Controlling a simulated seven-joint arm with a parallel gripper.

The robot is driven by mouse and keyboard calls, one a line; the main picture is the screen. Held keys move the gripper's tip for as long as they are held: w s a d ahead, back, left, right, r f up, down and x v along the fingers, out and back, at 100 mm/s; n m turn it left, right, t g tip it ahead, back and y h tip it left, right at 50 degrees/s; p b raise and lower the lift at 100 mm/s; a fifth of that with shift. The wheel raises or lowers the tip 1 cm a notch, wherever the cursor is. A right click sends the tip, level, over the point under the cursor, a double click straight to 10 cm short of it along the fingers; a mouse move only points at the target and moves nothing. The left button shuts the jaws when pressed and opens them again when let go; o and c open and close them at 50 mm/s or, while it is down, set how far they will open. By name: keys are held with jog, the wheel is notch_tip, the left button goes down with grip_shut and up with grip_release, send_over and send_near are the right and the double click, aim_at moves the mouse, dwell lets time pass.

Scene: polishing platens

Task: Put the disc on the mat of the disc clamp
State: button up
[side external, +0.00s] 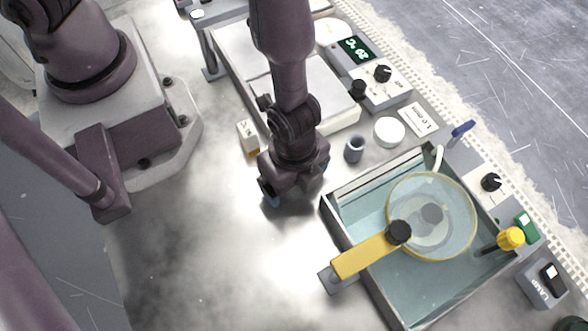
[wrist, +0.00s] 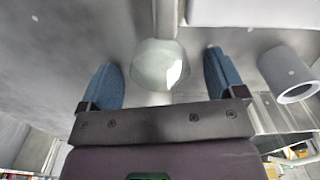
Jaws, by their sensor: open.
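A pale, glassy round piece, which looks like the disc (wrist: 155,68), lies on the metal table in the wrist view, ahead of my gripper and between the lines of its two blue fingertips. My gripper (side external: 296,188) is open, points down low over the table in the side view, and has nothing in its jaws. I cannot make out the disc in the side view. A yellow bar (side external: 362,256) with a black knob, possibly the disc clamp, reaches over the basin's near wall. I cannot tell a separate mat.
A basin (side external: 360,205) with a yellow-rimmed round platen (side external: 455,222) stands to the right of my gripper. A grey cup (side external: 354,149), also in the wrist view (wrist: 290,75), and a white round pot (side external: 389,131) stand nearby. The table's front is clear.

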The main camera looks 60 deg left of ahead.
jog(key=c, duration=1.2)
jog(key=shift+o, duration=0.2)
jog(key=shift+r, duration=0.1)
